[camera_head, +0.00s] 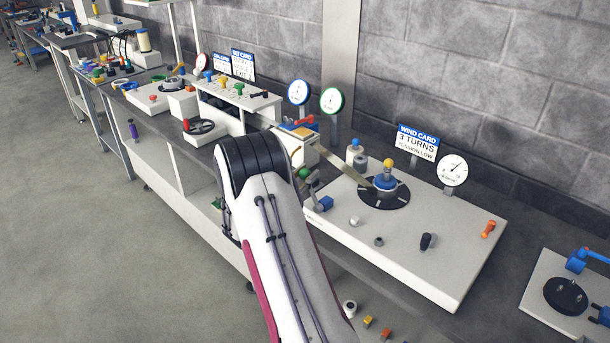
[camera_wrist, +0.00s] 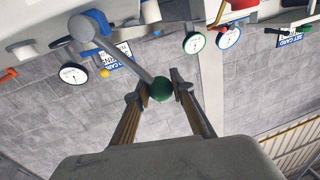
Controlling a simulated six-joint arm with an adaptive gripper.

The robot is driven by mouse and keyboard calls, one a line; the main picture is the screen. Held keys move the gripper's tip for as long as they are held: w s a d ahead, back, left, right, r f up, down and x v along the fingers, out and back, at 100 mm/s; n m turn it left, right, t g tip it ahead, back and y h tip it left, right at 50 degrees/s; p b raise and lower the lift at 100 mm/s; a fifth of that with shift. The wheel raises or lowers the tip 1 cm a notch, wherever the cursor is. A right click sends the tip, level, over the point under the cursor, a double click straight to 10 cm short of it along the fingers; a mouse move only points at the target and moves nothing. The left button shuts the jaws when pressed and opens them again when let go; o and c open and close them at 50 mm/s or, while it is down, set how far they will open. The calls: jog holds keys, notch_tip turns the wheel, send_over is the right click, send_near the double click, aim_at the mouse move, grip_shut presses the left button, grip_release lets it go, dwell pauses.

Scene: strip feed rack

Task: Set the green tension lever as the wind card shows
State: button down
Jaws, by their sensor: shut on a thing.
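The green ball knob of the tension lever (camera_wrist: 161,89) sits between my two fingertips in the wrist view. My gripper (camera_wrist: 157,90) is shut on it. A grey lever rod (camera_wrist: 128,61) runs from the knob up and left to a grey pivot. In the head view the green knob (camera_head: 304,173) shows just past my arm, at the left edge of the white winder plate; my fingers are mostly hidden there. The wind card (camera_head: 417,142) stands at the back of the plate and reads "3 TURNS" and "TENSION LOW".
A crank with a yellow knob (camera_head: 388,163) stands on a dark disc on the plate. A round gauge (camera_head: 453,169) is right of the card. An orange lever (camera_head: 489,228) and a black knob (camera_head: 426,241) stand on the plate. Another station with a blue handle (camera_head: 576,262) is at right.

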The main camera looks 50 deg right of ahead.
jog(key=shift+s+r, duration=0.1)
jog(key=shift+s+r+m, duration=0.2)
jog(key=shift+s+m, duration=0.3)
jog(key=shift+m, duration=0.1)
jog(key=shift+s+r+m, duration=0.2)
jog(key=shift+s+m, duration=0.25)
jog(key=shift+m, duration=0.15)
jog(key=shift+s+r+m+h, duration=0.25)
jog(key=shift+s+m+h, duration=0.15)
jog(key=shift+s+m, duration=0.65)
jog(key=shift+s, duration=0.65)
jog(key=c, duration=1.7)
grip_release()
jog(key=shift+a, duration=0.1)
